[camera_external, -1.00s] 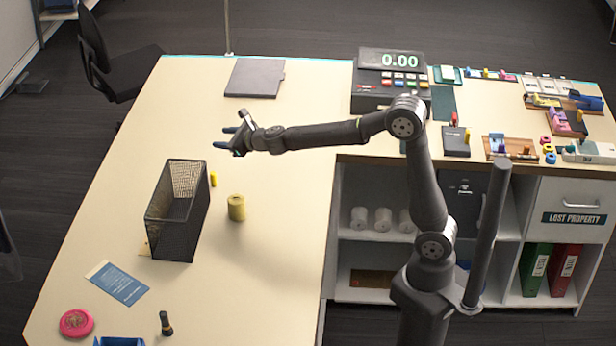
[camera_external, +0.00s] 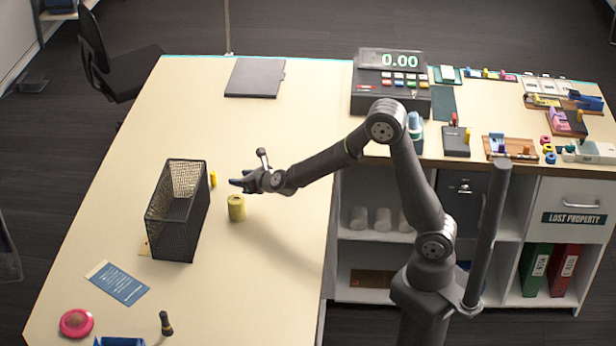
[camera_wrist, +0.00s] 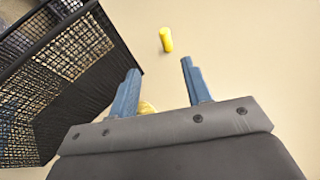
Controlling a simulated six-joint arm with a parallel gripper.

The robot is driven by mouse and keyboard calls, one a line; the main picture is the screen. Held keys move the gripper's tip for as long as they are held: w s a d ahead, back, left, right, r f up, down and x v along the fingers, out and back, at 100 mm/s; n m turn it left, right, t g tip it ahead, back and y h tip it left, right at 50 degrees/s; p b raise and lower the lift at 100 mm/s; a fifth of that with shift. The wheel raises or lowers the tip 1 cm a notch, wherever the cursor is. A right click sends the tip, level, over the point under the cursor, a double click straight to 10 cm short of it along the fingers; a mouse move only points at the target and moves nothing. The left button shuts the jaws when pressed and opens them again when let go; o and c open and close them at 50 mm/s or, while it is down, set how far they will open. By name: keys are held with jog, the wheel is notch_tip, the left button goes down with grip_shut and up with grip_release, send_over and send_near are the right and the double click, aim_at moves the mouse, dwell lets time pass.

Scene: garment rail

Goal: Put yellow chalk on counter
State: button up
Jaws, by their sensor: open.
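The yellow chalk (camera_external: 213,180) is a small yellow stick on the counter (camera_external: 270,260), just right of the black mesh basket (camera_external: 180,215). In the wrist view the chalk (camera_wrist: 166,40) lies ahead of my gripper's fingertips, a little right of the midline between them, apart from them. My gripper (camera_external: 236,182) is open and empty, to the right of the chalk.
A yellow roll (camera_external: 237,208) stands close below my gripper; its edge shows between the fingers in the wrist view (camera_wrist: 147,107). The mesh basket (camera_wrist: 60,85) rises at the left. A dark folder (camera_external: 255,78) lies at the back. The counter's right front is clear.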

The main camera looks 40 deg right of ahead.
aim_at(215, 175)
jog(key=x, duration=1.2)
jog(key=shift+f, duration=0.3)
jog(key=shift+d+x, duration=0.2)
jog(key=shift+x, duration=1.15)
jog(key=shift+d+x, duration=0.15)
jog(key=shift+x, duration=1.15)
jog(key=shift+f, duration=0.1)
grip_shut()
